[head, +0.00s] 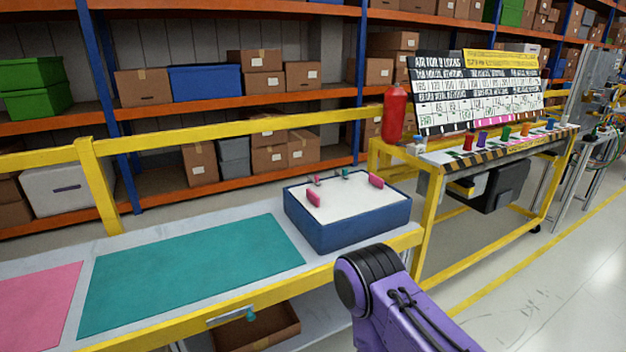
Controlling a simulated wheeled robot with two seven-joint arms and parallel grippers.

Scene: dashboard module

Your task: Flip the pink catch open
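A blue box-shaped module (345,236) with a white top stands at the right end of the workbench. Two larger pink pieces stand up from its top, a left one (313,198) and a right one (376,181). Smaller pink and teal pieces (345,173) sit along its back edge. I cannot tell which pink piece is the catch or whether it is open. A purple arm link with a black joint, mine, rises at the bottom in front of the module. Neither gripper is in view.
A teal mat (195,270) and a pink mat (38,305) lie bare on the bench (75,300). A yellow rail (230,135) runs behind it. A yellow-framed stand (430,215) with a sign board (475,95) and a red bottle (394,113) is at the right.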

